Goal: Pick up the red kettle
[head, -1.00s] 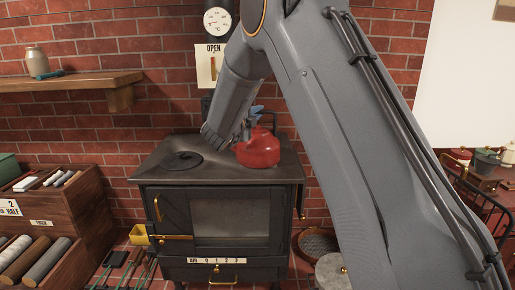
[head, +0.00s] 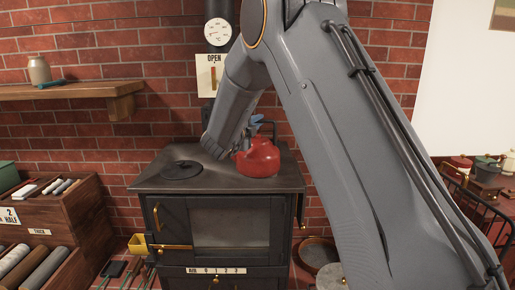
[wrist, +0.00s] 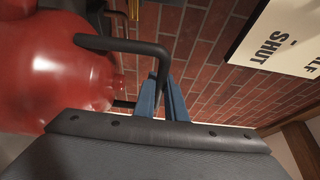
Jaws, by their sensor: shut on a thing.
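The red kettle (head: 258,160) is at the right of the black stove's top in the head view. I cannot tell whether its base touches the stove. Its round red body (wrist: 60,70) fills the upper left of the wrist view. Its black handle (wrist: 122,46) runs right from the body and bends down between the blue fingers. My gripper (head: 257,121) is above the kettle, with its blue fingers (wrist: 163,98) shut on the handle.
The stove (head: 160,185) has a round black lid (head: 182,169) on its left. A brick wall (head: 160,60) stands close behind. A wooden shelf (head: 70,91) is at upper left, and a wooden rack (head: 70,215) with rolls is at lower left.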

